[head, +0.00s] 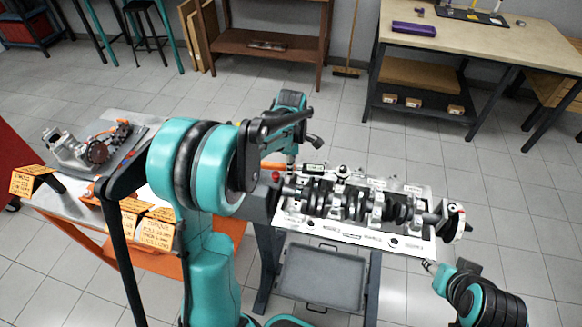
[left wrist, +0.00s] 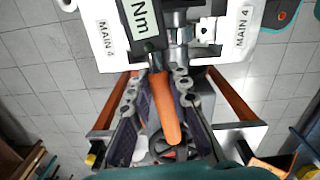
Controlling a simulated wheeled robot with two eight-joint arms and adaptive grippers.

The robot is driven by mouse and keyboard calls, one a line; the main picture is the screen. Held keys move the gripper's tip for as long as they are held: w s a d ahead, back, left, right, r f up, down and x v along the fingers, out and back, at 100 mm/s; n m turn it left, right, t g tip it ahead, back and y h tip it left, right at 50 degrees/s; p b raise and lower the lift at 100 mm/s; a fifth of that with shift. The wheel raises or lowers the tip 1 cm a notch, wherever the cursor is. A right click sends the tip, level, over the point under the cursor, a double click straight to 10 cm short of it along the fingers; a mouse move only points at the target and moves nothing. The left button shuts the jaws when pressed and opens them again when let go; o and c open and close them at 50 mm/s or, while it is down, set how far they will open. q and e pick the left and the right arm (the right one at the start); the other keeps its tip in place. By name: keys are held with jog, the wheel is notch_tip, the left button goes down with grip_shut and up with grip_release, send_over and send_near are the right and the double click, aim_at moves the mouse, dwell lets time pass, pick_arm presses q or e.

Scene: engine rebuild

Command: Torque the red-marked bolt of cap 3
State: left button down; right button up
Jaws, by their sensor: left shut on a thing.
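The white engine block (head: 420,247) holds a dark crankshaft (head: 358,207) with bearing caps across it. My left gripper (left wrist: 157,82) is shut on the torque wrench, around its orange handle (left wrist: 165,115). The wrench display (left wrist: 138,20) reads "Nm" in the left wrist view. In the head view the wrench (head: 314,170) lies along the block's far edge, its head near the caps. Labels reading "MAIN 4" (left wrist: 243,27) flank the wrench in the left wrist view. No red-marked bolt can be made out. My right gripper (head: 430,266) is at the block's near right corner, its jaws unclear.
A grey tray (head: 320,277) sits below the block. A side table at left carries engine parts (head: 95,150) and orange signs (head: 155,232). A workbench (head: 480,45) stands at back right. Open tiled floor lies right of the block.

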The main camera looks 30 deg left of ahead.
pick_arm(q)
jog(key=shift+w+a+m, duration=0.2)
jog(key=shift+w+m, duration=0.35)
jog(key=shift+w, duration=0.25)
jog(key=shift+w+a+m, duration=0.2)
jog(key=shift+w+m, duration=0.35)
jog(key=shift+w, duration=0.25)
dwell(2.9)
jog(key=shift+s+d+n, duration=0.3)
jog(key=shift+s+n, duration=0.35)
jog(key=shift+s, duration=0.25)
jog(key=shift+s+d+n, duration=0.25)
jog(key=shift+s+n, duration=0.4)
jog(key=shift+s, duration=0.25)
dwell(1.7)
